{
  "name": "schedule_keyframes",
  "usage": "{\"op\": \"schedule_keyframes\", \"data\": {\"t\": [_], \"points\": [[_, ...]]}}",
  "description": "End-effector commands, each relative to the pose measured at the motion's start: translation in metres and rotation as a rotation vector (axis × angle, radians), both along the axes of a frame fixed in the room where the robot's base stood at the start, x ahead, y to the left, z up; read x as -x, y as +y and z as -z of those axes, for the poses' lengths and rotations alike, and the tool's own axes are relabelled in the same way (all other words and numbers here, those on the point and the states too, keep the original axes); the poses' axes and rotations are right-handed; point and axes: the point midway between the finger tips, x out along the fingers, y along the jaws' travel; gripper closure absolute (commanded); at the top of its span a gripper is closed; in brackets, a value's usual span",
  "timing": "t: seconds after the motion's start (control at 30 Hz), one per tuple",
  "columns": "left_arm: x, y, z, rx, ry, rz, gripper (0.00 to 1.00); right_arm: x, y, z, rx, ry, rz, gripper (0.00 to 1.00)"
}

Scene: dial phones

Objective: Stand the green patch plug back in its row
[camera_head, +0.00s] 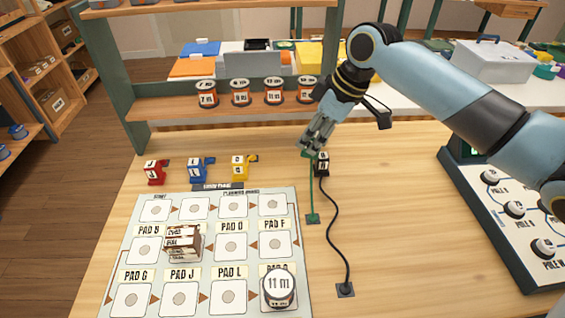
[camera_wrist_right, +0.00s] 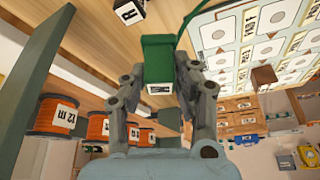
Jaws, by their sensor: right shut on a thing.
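The green patch plug (camera_wrist_right: 158,58) is clasped between the two fingers of my right gripper (camera_wrist_right: 160,72) in the right wrist view. In the head view my right gripper (camera_head: 314,143) points down over the table, and only a little of the green plug (camera_head: 308,153) shows under its fingers. A red plug (camera_head: 155,172), a blue plug (camera_head: 200,171) and a yellow plug (camera_head: 240,167) stand in the row to the left. My left gripper is not in view.
A white pad board (camera_head: 205,212) lies in front, bearing a brown block (camera_head: 184,244) and a round "11 m" spool (camera_head: 279,287). Several orange spools (camera_head: 240,93) stand on the shelf behind. A dial panel (camera_head: 510,215) is at the right. The black cord (camera_head: 335,220) curves over the table.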

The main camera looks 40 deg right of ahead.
Motion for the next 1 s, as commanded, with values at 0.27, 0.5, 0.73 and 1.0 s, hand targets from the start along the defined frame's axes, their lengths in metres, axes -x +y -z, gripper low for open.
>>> {"op": "schedule_keyframes", "data": {"t": [0.27,0.5,0.73,1.0], "points": [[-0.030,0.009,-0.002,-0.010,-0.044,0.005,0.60,-0.043,0.037,0.034,-0.001,0.001,0.001,1.00],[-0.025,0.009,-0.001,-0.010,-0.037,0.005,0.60,-0.049,0.042,0.055,0.001,0.003,0.001,1.00],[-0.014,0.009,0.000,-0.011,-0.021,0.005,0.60,-0.049,0.042,0.080,0.003,0.001,0.001,1.00],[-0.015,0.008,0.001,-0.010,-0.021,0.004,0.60,-0.049,0.042,0.081,0.003,0.000,0.000,1.00]]}}
